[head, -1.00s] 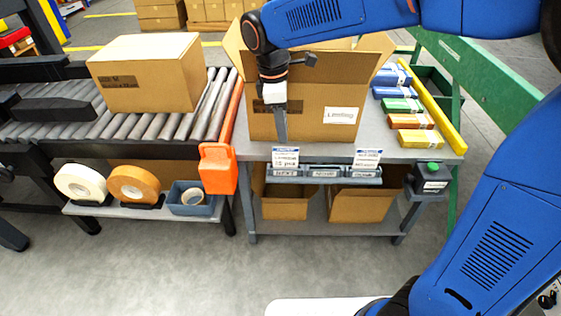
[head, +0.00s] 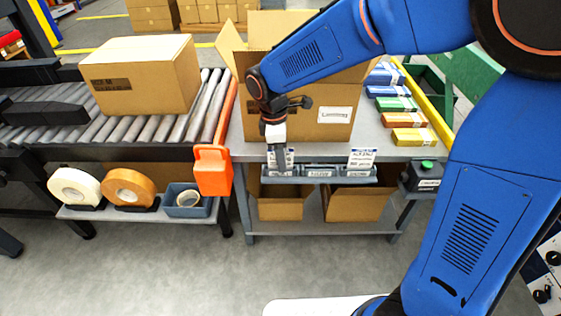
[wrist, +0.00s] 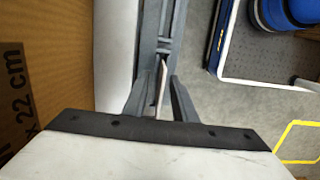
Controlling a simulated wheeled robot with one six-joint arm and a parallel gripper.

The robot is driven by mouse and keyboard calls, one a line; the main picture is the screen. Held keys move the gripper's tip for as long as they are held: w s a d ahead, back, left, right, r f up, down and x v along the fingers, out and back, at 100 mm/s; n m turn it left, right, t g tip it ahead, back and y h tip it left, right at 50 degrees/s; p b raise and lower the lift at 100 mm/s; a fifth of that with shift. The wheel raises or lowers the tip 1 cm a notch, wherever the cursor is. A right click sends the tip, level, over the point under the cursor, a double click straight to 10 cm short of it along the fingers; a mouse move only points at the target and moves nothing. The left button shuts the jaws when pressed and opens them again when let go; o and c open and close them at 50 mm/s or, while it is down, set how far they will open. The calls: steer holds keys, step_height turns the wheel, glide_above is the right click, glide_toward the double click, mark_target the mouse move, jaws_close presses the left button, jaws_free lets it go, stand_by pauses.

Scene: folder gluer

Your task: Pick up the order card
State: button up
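Two white cards with blue headings stand upright in a grey holder (head: 322,174) along the front edge of the table. My gripper (head: 281,162) is at the left card (head: 290,157) and hides part of it; the right card (head: 362,158) stands clear of it. I cannot tell from the print which is the order card. In the wrist view, the left card shows edge-on as a thin white strip (wrist: 161,82) between the two grey fingers of my gripper (wrist: 159,92). The fingers are apart, with gaps visible beside the card.
A large open carton (head: 300,115) stands on the table just behind the holder. An orange bin-like part (head: 212,170) hangs at the conveyor's end, left of my gripper. Blue, green and orange packs (head: 398,104) lie at the table's right. A grey box with a green button (head: 427,176) is at the right corner.

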steer(key=shift+f, duration=0.15)
jaws_close()
